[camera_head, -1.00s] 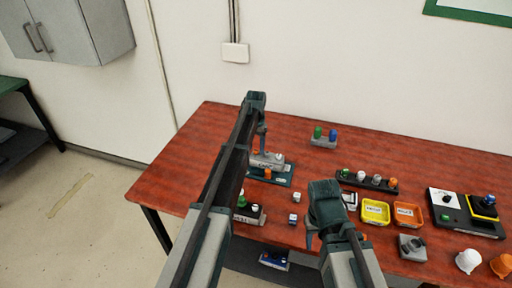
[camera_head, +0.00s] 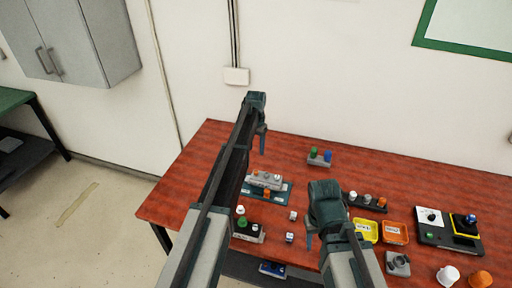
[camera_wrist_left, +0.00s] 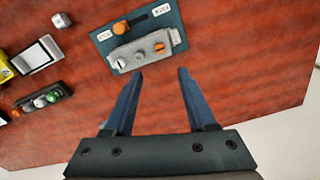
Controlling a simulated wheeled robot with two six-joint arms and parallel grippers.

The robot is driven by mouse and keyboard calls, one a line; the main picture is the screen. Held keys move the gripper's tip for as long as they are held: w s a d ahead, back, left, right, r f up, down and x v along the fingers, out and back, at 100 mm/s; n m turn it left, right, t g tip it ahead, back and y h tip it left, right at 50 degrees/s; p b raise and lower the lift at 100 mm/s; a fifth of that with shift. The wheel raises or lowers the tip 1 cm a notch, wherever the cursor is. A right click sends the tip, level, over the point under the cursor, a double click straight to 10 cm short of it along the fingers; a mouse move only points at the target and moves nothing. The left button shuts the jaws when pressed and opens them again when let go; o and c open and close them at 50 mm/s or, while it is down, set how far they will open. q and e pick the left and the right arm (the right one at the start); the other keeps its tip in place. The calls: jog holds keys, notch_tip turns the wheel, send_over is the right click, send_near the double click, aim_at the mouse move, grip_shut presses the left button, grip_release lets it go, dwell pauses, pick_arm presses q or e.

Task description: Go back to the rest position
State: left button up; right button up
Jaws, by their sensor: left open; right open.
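My left gripper (camera_head: 259,138) is raised over the far left part of the red table (camera_head: 215,150). In the left wrist view its two fingers (camera_wrist_left: 160,98) are apart with nothing between them. Past the fingertips lies a dark teal board (camera_wrist_left: 167,20) with a grey block (camera_wrist_left: 140,50) and an orange knob on it. The board also shows in the head view (camera_head: 284,195), below my left gripper. My right gripper (camera_head: 315,235) hangs over the front middle of the table, and nothing shows in it.
A yellow tray (camera_head: 366,238), an orange tray (camera_head: 396,241) and a black panel (camera_head: 440,233) lie to the right. White and orange cups (camera_head: 448,275) stand at the front right.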

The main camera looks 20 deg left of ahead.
pick_arm(q)
jog(key=shift+r, duration=0.2)
dwell(0.3)
jog(key=s+d+f+b, duration=0.2)
jog(key=s+d, duration=0.3)
jog(key=s, duration=0.7)
jog(key=s+d+f+b, duration=0.3)
jog(key=s+d, duration=0.3)
jog(key=s, duration=0.6)
jog(key=s+d+f+y+b, duration=0.1)
jog(key=s+d+f+b, duration=0.2)
jog(key=s, duration=0.9)
jog(key=shift+s+d, duration=0.15)
jog(key=shift+d, duration=1.1)
jog(key=shift+f, duration=0.1)
